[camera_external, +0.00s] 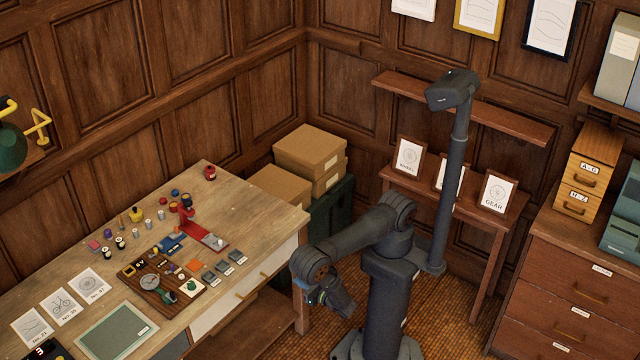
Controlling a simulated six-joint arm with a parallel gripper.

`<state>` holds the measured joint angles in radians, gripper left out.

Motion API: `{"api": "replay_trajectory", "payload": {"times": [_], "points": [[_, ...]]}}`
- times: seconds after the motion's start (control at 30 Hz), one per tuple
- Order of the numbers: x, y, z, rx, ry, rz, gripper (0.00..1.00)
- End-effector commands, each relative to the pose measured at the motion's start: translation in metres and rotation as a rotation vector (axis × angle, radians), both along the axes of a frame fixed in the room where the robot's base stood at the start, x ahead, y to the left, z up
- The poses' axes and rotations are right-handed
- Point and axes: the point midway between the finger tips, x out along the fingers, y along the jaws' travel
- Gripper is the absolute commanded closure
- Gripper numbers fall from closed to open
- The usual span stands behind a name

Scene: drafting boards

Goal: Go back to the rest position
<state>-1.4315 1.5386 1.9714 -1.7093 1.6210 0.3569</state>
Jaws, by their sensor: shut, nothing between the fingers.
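My arm stands on its dark grey base to the right of the wooden drafting table (262,206). The arm is folded, with its elbow bent and its wrist hanging low by the table's right front corner. My gripper (326,299) is small and dark at the end of the wrist, off the table's edge. It is shut and holds nothing. Its fingertips are hard to make out at this size.
On the table are a brown wooden board (134,279) with small parts, a red stand (207,235), several bottles, printed cards and a green mat (112,333). Cardboard boxes (309,148) stand behind. A side table (480,228) with framed pictures and drawers (570,285) are at right.

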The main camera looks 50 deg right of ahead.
Motion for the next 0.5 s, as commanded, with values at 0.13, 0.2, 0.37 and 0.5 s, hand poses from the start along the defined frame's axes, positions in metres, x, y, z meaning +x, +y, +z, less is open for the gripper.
{"api": "replay_trajectory", "payload": {"times": [0.13,0.2,0.37,0.5], "points": [[0.016,-0.001,0.0,0.001,0.0,-0.005,1.0],[0.024,-0.001,0.0,0.001,0.0,-0.005,1.0],[0.041,-0.001,0.0,0.002,0.0,-0.005,1.0],[0.056,-0.001,0.0,0.001,-0.001,-0.005,1.0]]}}
